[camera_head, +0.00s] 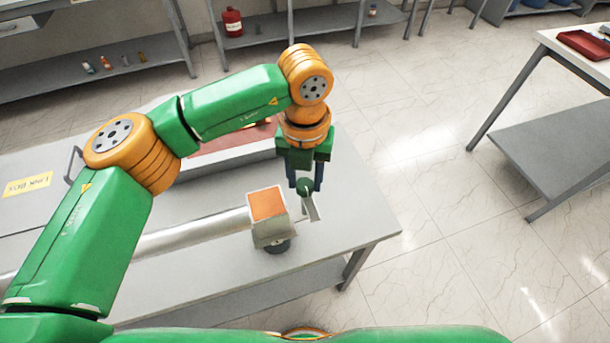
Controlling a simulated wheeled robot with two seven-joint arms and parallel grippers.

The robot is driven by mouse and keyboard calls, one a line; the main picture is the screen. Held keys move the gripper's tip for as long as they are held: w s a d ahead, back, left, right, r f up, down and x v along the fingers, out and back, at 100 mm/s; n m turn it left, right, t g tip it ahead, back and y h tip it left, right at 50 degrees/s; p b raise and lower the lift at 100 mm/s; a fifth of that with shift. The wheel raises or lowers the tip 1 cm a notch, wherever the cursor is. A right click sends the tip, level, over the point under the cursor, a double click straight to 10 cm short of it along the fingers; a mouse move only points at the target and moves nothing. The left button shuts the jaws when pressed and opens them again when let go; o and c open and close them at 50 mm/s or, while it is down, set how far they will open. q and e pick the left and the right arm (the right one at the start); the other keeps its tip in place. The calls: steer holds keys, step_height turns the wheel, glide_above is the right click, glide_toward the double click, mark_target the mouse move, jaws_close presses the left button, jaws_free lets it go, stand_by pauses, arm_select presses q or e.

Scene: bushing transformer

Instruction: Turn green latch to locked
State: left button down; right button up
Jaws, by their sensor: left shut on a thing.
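The green latch (304,186) is a small dark green piece at the right side of a grey block with an orange top (267,204). My left gripper (305,184) comes down over the latch from above and is shut on it. Its two dark fingers stand on either side of the green piece. A thin light metal plate (312,207) hangs just below the latch. The fingers partly hide the latch, and I cannot tell its exact turn angle. My right gripper is not in view.
A metal pipe (190,234) runs left from the block above the grey table (350,226). A long box with a reddish top (228,140) lies behind. Shelves stand at the back, and another table (560,150) stands right. Floor between is clear.

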arm_select(q)
steer(key=m+b, duration=0.2)
steer(key=m, duration=0.1)
steer(key=shift+f+b, duration=0.2)
steer(key=shift+b, duration=0.15)
steer(key=m+b, duration=0.1)
steer(key=m, duration=0.2)
steer(key=shift+r+m+b, duration=0.15)
steer(key=shift+m+b, duration=0.15)
steer(key=shift+m, duration=0.1)
steer(key=m, duration=0.5)
steer(key=shift+r+m+b, duration=0.1)
steer(key=shift+m+b, duration=0.2)
steer(key=shift+b, duration=0.05)
steer(key=m, duration=0.4)
steer(key=shift+m, duration=0.7)
steer(key=shift+c, duration=2.2)
jaws_free()
steer(key=shift+r, duration=0.1)
